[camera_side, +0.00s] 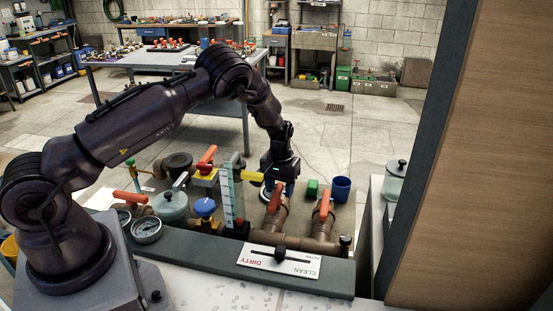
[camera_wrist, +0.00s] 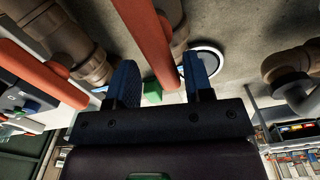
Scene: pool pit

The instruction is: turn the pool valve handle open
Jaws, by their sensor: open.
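An orange-red valve handle (camera_side: 274,198) stands on a brown pipe at the front of the pit. My gripper (camera_side: 281,178) is low, just behind and above this handle in the side view. In the wrist view, my open gripper (camera_wrist: 159,64) has one dark blue finger on each side of the red handle (camera_wrist: 150,42), which runs between them. Gaps show on both sides, and I cannot tell whether a finger touches it. A second orange-red handle (camera_side: 325,203) stands to the right; a red handle also shows at left in the wrist view (camera_wrist: 38,70).
A yellow handle (camera_side: 250,177) and a clear graduated tube (camera_side: 231,195) stand close left of the gripper. A blue cup (camera_side: 341,189) and a green block (camera_side: 312,188) are to its right. A DIRTY/CLEAN gauge plate (camera_side: 281,263) is on the front ledge. Gauges (camera_side: 147,230) are at left.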

